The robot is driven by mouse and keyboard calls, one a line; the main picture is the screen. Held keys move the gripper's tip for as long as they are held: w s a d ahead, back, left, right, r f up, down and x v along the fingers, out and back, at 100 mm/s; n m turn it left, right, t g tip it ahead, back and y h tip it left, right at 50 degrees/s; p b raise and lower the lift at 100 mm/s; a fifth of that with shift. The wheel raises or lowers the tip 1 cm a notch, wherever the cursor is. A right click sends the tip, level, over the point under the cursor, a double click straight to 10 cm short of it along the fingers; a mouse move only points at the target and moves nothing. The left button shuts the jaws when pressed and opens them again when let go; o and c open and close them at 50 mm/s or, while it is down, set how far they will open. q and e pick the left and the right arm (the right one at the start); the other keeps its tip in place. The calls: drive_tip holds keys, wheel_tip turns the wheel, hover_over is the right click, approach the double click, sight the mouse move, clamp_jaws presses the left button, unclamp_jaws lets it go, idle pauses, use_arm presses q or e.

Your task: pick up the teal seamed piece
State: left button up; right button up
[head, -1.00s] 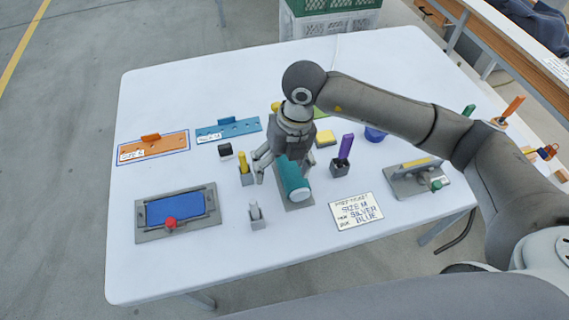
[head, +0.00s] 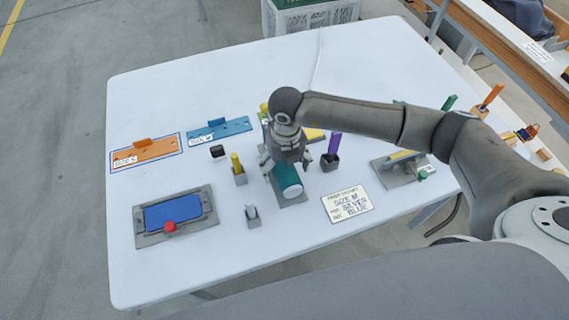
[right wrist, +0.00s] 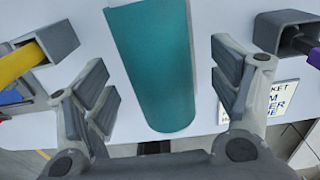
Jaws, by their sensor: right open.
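The teal seamed piece (head: 288,181) is a rounded, cylinder-like piece with a pale near end. It lies on a grey stand (head: 294,200) near the middle of the white table. My right gripper (head: 286,163) is over its far part, pointing down, and hides that part. In the right wrist view, the teal piece (right wrist: 155,70) runs between the two spread fingers of my right gripper (right wrist: 163,88). A gap shows on both sides, so the gripper is open and empty. My left gripper is not in view.
Close by stand a yellow tool in a grey holder (head: 239,172), a purple tool in a dark holder (head: 332,155) and a small grey piece (head: 253,216). A written card (head: 347,204) lies at right. A blue-topped tray (head: 173,215) is at left. The near table edge is clear.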

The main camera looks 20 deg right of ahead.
drive_tip(key=shift+f, duration=0.65)
drive_tip(key=c, duration=1.1)
drive_tip(key=shift+r, duration=0.2)
